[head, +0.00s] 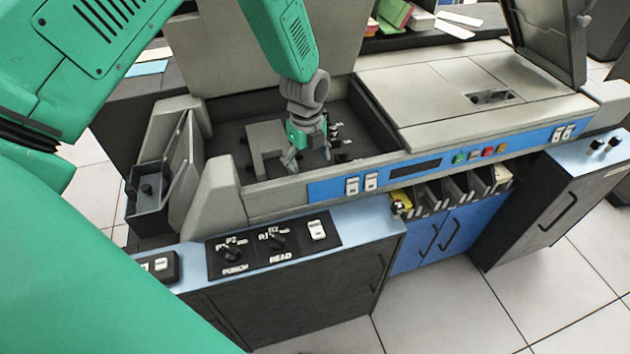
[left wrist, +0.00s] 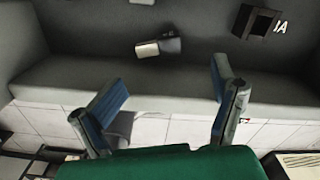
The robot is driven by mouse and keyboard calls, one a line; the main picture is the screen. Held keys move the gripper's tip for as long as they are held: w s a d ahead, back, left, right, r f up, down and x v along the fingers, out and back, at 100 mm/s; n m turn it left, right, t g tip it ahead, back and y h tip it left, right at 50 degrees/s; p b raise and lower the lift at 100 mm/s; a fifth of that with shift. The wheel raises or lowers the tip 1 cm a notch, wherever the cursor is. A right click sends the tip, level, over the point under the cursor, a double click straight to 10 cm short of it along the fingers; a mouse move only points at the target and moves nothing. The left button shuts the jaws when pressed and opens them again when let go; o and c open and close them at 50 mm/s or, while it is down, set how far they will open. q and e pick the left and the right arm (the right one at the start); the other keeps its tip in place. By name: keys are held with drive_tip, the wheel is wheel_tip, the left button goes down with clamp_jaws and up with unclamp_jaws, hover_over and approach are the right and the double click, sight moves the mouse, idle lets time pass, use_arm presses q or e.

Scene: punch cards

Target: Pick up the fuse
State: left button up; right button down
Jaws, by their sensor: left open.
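In the left wrist view a small cylinder, seemingly the fuse (left wrist: 158,47), shows against a dark grey surface, with a pale end at left and a darker body. My left gripper (left wrist: 168,76) is open; its two blue-padded fingers are spread on either side below the fuse in the picture, apart from it, with nothing between them. In the head view my left gripper (head: 308,157) points down into the open bay (head: 228,142) of the grey machine. I cannot make out the fuse for sure in the head view. My right gripper is not in view.
A dark square holder (left wrist: 256,21) with partly seen white lettering is right of the fuse. The bay's front wall carries a blue button panel (head: 415,166). A raised lid (head: 250,50) stands behind the bay. A knob panel (head: 273,246) is in front.

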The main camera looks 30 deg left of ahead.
use_arm(q)
drive_tip(key=f, duration=0.2)
drive_tip(key=a+f, duration=0.1)
drive_tip(key=f, duration=0.1)
drive_tip(key=a+f, duration=0.1)
drive_tip(key=f, duration=0.1)
drive_tip(key=shift+w+a+f+p, duration=0.1)
drive_tip(key=shift+w+f+p, duration=0.15)
drive_tip(key=shift+w+p, duration=0.05)
drive_tip(key=shift+f, duration=0.1)
drive_tip(key=d, duration=0.1)
drive_tip(key=d+r, duration=0.1)
drive_tip(key=shift+s+d, duration=0.25)
drive_tip(key=shift+d, duration=0.1)
drive_tip(key=shift+c, duration=1.3)
drive_tip(key=shift+f, duration=0.15)
drive_tip(key=c, duration=0.9)
drive_tip(key=shift+s+a, duration=0.15)
drive_tip(key=shift+a, duration=0.45)
drive_tip(key=shift+c, duration=0.5)
drive_tip(key=shift+r, duration=0.35)
clamp_jaws()
wheel_tip(320, 180, up, 9)
drive_tip(key=shift+w, duration=0.25)
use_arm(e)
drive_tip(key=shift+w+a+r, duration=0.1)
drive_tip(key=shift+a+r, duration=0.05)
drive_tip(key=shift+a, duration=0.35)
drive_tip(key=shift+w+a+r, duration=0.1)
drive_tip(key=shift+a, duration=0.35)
